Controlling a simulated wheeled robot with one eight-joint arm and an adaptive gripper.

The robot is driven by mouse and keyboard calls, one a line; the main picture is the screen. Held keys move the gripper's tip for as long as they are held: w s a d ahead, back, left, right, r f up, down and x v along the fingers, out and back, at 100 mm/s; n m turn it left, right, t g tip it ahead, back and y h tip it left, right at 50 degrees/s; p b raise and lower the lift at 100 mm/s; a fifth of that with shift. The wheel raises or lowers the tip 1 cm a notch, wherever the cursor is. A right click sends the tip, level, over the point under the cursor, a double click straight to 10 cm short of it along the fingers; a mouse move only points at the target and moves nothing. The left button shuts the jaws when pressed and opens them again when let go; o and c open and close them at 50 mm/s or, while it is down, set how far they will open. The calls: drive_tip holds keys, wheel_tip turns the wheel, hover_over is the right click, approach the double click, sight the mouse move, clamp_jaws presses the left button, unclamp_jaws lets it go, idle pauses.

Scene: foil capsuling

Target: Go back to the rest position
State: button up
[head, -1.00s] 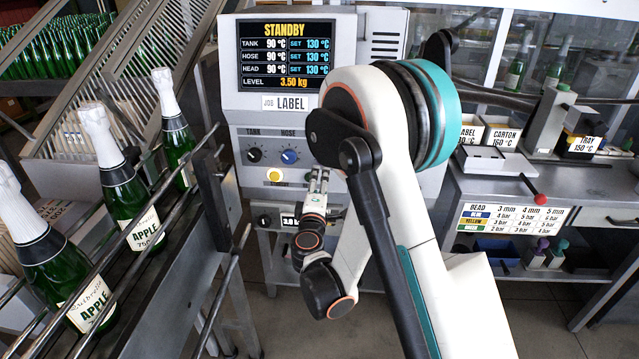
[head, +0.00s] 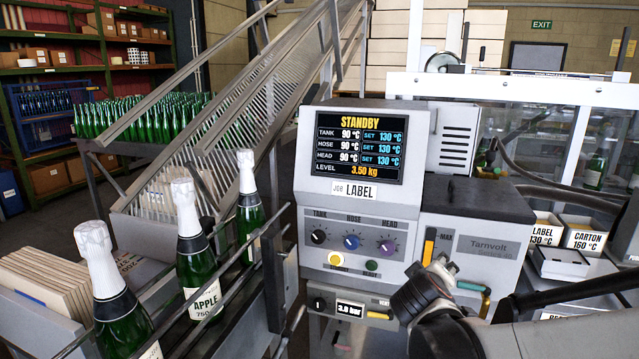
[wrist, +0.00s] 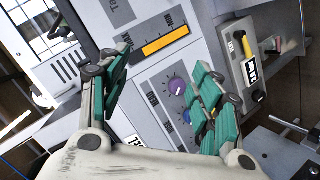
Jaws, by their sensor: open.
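My gripper (head: 440,266) shows at the lower right of centre in the head view, in front of the grey melter unit (head: 325,190). My arm reaches it from the lower right edge. In the wrist view my gripper (wrist: 165,88) has its two teal-padded fingers spread wide apart, with nothing between them. Beyond the fingers are the orange level gauge (wrist: 165,41) and the purple knob (wrist: 177,86). How far the fingertips are from the panel I cannot tell.
The screen (head: 360,145) reads STANDBY. Green bottles with white foil tops, such as the middle one (head: 192,250), stand along a railed conveyor (head: 235,310) at the left. Label and carton trays (head: 585,238) sit on the right bench.

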drive_tip(key=s+a+m+g+y, duration=0.2)
drive_tip(key=s+y, duration=0.1)
drive_tip(key=s, duration=0.9)
drive_tip(key=s+a+f+m+g+y, duration=0.1)
drive_tip(key=s+a+m+g+y, duration=0.1)
drive_tip(key=s, duration=1)
drive_tip(key=shift+s+a+m+y, duration=0.2)
drive_tip(key=shift+a+m+y, duration=0.25)
drive_tip(key=shift+m, duration=0.35)
drive_tip(key=shift+c, duration=0.4)
